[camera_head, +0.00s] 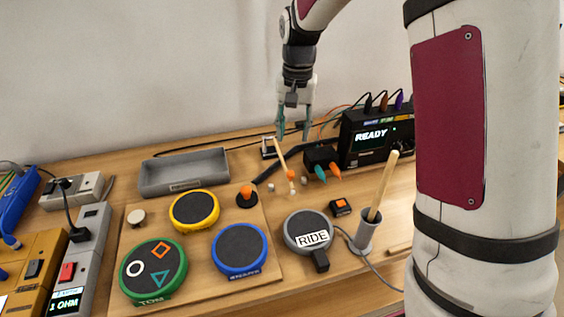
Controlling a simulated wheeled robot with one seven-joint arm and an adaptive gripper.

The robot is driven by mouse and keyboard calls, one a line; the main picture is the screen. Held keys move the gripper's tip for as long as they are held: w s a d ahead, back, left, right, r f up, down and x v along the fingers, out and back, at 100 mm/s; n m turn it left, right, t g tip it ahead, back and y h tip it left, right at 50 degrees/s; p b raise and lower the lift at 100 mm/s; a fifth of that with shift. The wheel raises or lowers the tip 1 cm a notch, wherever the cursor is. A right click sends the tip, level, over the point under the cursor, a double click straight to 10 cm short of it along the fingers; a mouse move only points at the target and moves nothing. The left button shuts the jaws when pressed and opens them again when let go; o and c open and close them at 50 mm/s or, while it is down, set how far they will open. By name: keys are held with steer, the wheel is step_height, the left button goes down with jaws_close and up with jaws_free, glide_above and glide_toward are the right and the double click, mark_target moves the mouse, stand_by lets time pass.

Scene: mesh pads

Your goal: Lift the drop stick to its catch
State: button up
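My gripper (294,134) hangs over the back middle of the table, pointing down. Its two fingers are apart, with nothing seen held between them. A thin pale wooden stick (284,162) slants just below the fingertips, its upper end near the left finger. I cannot tell whether they touch. A small dark-framed block (268,147) sits just left of the stick's upper end. A thicker wooden stick (384,186) leans in a grey cup (367,235) at the right. Neither stick is labelled, and I cannot make out a catch for certain.
A wooden board (190,277) carries green, yellow and blue round pads. A grey pad marked RIDE (307,232) lies right of it. A grey tray (184,173) is behind. A black box reading READY (371,138) stands at the back right, with cables. My arm hides the far right.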

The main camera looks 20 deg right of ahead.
mark_target(291, 172)
step_height(291, 172, down, 13)
steer(key=shift+a+f, duration=0.15)
steer(key=shift+f, duration=0.05)
stand_by(0.3)
jaws_close()
